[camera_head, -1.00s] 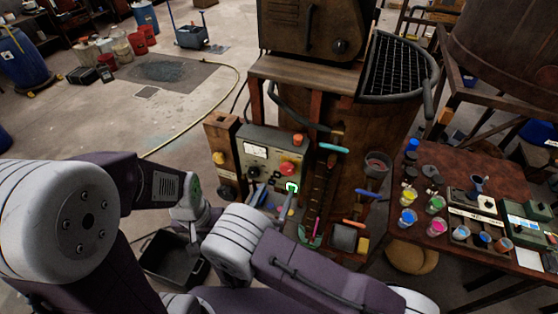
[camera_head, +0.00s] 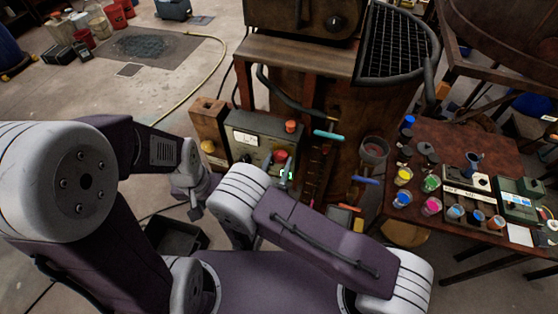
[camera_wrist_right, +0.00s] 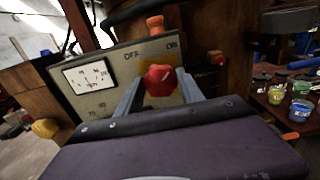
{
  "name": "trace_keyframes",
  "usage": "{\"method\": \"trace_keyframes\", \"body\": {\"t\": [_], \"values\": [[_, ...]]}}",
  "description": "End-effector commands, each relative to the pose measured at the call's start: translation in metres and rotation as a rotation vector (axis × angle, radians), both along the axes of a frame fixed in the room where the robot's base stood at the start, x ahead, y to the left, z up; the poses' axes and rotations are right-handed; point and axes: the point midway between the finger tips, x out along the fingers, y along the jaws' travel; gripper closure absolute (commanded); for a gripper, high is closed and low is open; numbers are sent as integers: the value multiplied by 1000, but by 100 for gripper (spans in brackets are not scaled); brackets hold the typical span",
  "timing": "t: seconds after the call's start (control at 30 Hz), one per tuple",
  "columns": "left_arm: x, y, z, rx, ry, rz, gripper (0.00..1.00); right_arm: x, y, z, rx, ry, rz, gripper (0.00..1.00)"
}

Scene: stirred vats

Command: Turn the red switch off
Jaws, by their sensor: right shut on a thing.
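The red switch (camera_head: 280,156) is a faceted red knob on the front of a grey-green control box (camera_head: 245,127). In the right wrist view the red knob (camera_wrist_right: 160,80) sits between my two fingers, below the printed words OFF and ON. My right gripper (camera_wrist_right: 159,84) is shut on it, one finger on each side. In the head view the right gripper (camera_head: 280,166) is at the knob, partly hidden by my own arm. My left gripper (camera_head: 195,212) is low at left, away from the box; its finger opening cannot be made out.
An orange-red knob (camera_wrist_right: 155,25) stands on top of the box, and a white dial (camera_wrist_right: 90,77) is left of the switch. A wooden post with a yellow knob (camera_head: 208,146) is beside the box. A table with paint pots (camera_head: 431,206) stands at right.

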Motion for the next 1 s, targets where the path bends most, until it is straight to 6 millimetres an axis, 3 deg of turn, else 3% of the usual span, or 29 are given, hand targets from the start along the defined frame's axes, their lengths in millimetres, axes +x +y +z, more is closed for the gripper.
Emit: {"method": "trace_keyframes", "body": {"t": [0.07, 0.53, 1.0], "values": [[0, 0, 0, 0, 0, 0, 64, 0, -1, 0, -1, 1, -4, 96], [0, 0, -1, 0, 0, 0, 64, 1, -2, -1, -47, 18, -5, 96], [0, 0, -3, 0, 0, 0, 64, 1, -2, -1, -406, 137, -8, 96]]}}
